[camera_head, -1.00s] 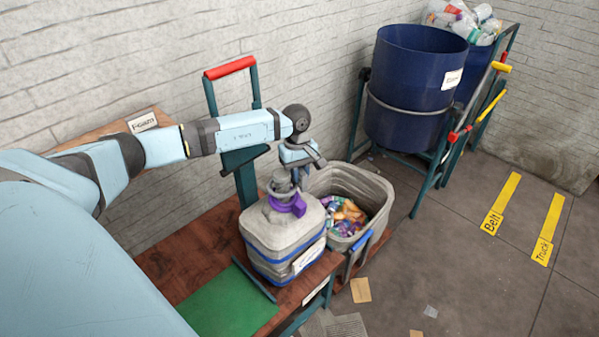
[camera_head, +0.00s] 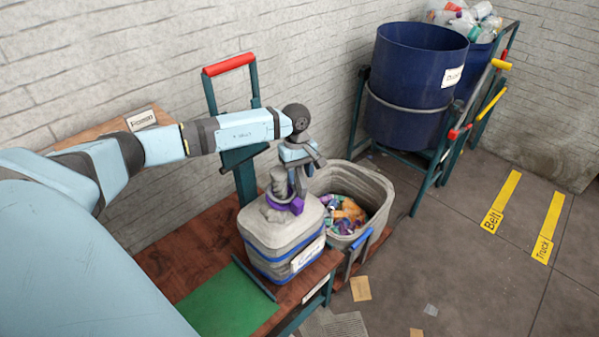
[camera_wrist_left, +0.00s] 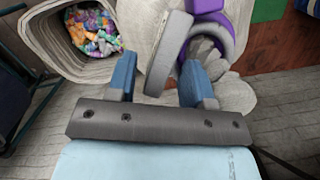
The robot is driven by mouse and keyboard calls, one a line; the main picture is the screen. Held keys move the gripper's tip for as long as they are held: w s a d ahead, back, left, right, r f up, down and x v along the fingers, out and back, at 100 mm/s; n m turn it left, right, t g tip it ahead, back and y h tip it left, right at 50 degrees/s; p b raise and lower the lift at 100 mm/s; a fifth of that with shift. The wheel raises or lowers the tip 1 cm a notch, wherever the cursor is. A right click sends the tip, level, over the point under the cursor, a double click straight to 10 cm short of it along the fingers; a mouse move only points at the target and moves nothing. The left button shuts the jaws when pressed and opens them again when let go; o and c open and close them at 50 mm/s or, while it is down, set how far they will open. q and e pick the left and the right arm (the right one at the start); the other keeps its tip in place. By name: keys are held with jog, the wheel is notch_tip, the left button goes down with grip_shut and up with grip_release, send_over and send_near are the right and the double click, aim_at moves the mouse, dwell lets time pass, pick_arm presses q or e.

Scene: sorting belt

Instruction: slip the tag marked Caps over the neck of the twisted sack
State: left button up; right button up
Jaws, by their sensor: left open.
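The grey twisted sack (camera_head: 279,229) stands upright on the table's right end, with blue bands and a white label too small to read. Its lumpy neck (camera_head: 278,181) sticks up. A purple piece (camera_head: 284,201) with a grey ring, apparently the tag, sits around the neck low down; I cannot read Caps on it. My left gripper (camera_head: 302,183) is open just right of the neck. In the left wrist view, a grey flat piece (camera_wrist_left: 168,55) lies between its blue fingers, and the neck (camera_wrist_left: 205,50) shows behind the right finger. My right gripper is out of view.
A grey bin (camera_head: 376,187) of colourful scraps stands close right of the sack. The brown table (camera_head: 190,257) carries a green mat (camera_head: 226,304). A red-handled upright frame (camera_head: 230,64) stands behind. A blue drum (camera_head: 415,70) is further back, and open floor lies at right.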

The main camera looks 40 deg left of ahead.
pick_arm(q)
notch_tip(320, 180, up, 14)
jog(key=w+a, duration=0.1)
jog(key=shift+a+f, duration=0.15)
jog(key=shift+a, duration=0.25)
dwell(0.3)
